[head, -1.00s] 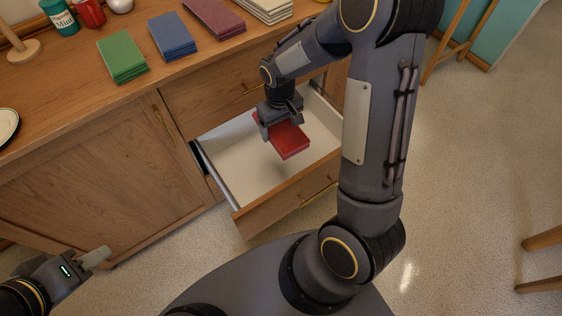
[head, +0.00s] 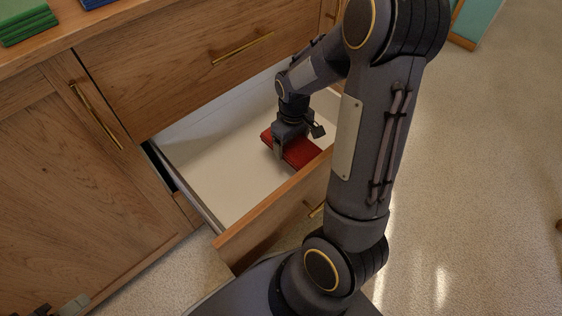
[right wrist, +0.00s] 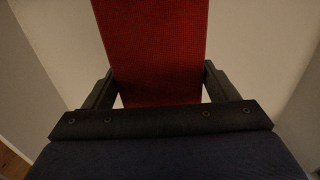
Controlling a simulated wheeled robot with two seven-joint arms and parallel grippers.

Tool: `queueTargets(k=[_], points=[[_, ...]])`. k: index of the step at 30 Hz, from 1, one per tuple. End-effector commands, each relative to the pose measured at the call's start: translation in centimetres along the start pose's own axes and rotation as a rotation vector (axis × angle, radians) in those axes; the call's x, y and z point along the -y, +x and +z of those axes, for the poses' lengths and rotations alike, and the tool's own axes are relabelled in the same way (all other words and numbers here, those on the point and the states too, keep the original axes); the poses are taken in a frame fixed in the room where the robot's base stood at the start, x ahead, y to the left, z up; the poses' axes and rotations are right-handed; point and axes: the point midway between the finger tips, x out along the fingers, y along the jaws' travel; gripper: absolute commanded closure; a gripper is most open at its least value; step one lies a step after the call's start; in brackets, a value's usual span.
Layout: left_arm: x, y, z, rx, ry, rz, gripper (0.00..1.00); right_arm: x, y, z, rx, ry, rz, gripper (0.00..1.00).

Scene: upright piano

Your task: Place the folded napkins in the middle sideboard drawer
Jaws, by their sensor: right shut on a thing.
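The sideboard drawer (head: 215,170) is pulled open, with a white inside and a wooden front. My right gripper (head: 290,152) is down inside it, toward its right side, shut on a folded red napkin (head: 304,155). The napkin also fills the top middle of the right wrist view (right wrist: 150,45), between the two fingers. It lies low in the drawer; whether it touches the floor I cannot tell. A folded green napkin (head: 27,25) and part of a blue one (head: 95,3) lie on the sideboard top. My left gripper (head: 68,307) is partly cut off at the bottom left.
A closed drawer (head: 170,65) with a brass handle sits above the open one. A closed cupboard door (head: 60,165) is to the left. The drawer's left part is empty. My right arm hides part of its right end. Open floor (head: 470,180) lies to the right.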

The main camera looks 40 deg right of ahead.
Motion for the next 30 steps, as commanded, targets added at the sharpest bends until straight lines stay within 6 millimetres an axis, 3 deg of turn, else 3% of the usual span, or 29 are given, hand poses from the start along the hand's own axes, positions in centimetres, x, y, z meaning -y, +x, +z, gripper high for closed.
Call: queueTargets(k=[1,3,8,15,28,29,30], points=[[0.4,0.8,0.4,0.0,0.0,0.0,0.64,0.0,1.5,0.0,0.002,0.0,0.0,0.47],[0.6,1.3,0.7,0.0,0.0,0.0,0.64,0.0,2.6,0.0,0.003,0.0,0.0,0.47],[0.8,1.8,0.9,0.0,0.0,0.0,0.64,0.0,3.9,0.0,0.001,0.0,0.0,0.47],[1.7,3.6,1.8,0.0,0.0,0.0,0.64,0.0,7.8,0.0,0.001,0.0,0.0,0.47],[1.7,3.8,1.9,0.0,0.0,0.0,0.64,0.0,8.3,-0.1,-0.001,0.0,0.0,0.47],[1.7,3.7,1.9,0.0,0.0,0.0,0.64,0.0,8.2,0.0,-0.001,0.0,0.0,0.16],[1.7,3.7,1.9,0.0,0.0,0.0,0.64,0.0,8.2,0.0,-0.001,0.0,0.0,0.11]])
